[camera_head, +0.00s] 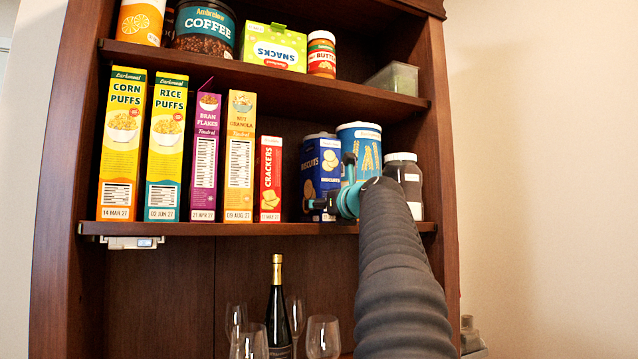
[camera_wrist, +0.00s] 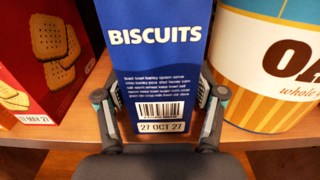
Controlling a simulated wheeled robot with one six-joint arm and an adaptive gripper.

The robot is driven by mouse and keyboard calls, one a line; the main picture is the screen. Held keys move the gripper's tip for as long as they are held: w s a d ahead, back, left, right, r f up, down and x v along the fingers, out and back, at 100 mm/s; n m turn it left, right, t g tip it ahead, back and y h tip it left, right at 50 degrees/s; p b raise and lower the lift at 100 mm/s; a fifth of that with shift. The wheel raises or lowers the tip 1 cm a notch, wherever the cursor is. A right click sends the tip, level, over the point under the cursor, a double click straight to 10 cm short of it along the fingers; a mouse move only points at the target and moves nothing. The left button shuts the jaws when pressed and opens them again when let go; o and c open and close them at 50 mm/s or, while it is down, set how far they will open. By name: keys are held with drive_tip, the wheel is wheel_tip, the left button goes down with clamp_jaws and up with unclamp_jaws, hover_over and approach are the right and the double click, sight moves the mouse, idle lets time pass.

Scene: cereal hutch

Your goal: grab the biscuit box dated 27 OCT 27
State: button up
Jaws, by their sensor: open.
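The blue biscuit box (camera_head: 320,165) stands upright on the middle shelf, between the red crackers box and the blue-and-cream oats canister. In the wrist view the biscuit box (camera_wrist: 160,60) shows the word BISCUITS, a barcode and the date 27 OCT 27. My gripper (camera_head: 330,203) is at the box's lower front in the head view. In the wrist view my gripper (camera_wrist: 160,108) is open, one finger on each side of the box's lower part. I cannot tell whether the fingers touch it. My gripper hides part of the box in the head view.
The red crackers box (camera_wrist: 40,60) is close on the left, dated 11 MAY 27. The oats canister (camera_wrist: 275,75) is close on the right. Several cereal boxes stand farther left, including granola (camera_head: 240,150). A bottle (camera_head: 278,305) and glasses stand below the shelf (camera_head: 200,229).

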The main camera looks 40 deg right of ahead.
sight(331, 174)
drive_tip(key=c, duration=1.3)
drive_tip(key=shift+s+r+p, duration=0.2)
drive_tip(key=shift+r+p, duration=0.55)
drive_tip(key=shift+r, duration=2.8)
